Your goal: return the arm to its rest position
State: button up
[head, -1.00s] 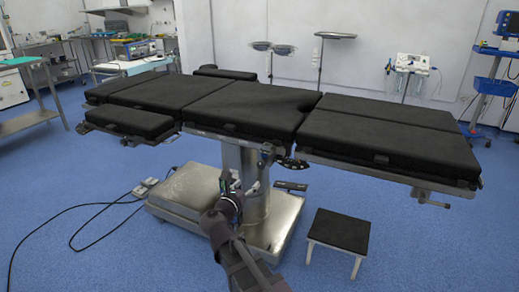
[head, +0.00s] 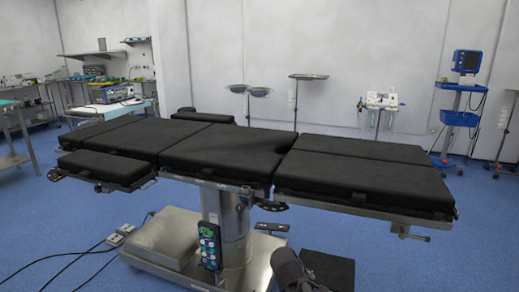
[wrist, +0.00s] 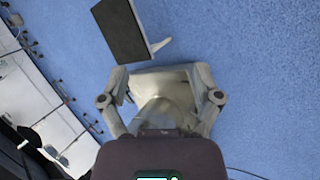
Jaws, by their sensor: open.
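My gripper (wrist: 162,75) shows in the wrist view with its two fingers spread wide apart. It is open, and nothing is clamped between the fingertips. A pale grey shape shows behind the fingers; I cannot tell exactly what it is. In the head view, part of my dark arm shows at the bottom edge, right of the table column, and the gripper itself is out of the picture. A handset (head: 209,246) with green-lit buttons is upright against the column of the operating table (head: 215,150).
A black-topped step stool (head: 328,270) stands beside my arm; it also shows in the wrist view (wrist: 122,30). The table's metal base (head: 165,250) and cables lie on the left. A blue monitor cart (head: 461,118) stands at the back right. Blue floor is open at right.

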jog(key=s+d+f+m+g+y, duration=0.3)
jog(key=s+m+y, duration=0.3)
jog(key=m, duration=0.4)
notch_tip(320, 180, up, 34)
jog(key=p, duration=3.4)
jog(key=shift+s+a+r+h, duration=0.2)
jog(key=shift+s+h, duration=0.15)
jog(key=shift+h, duration=0.05)
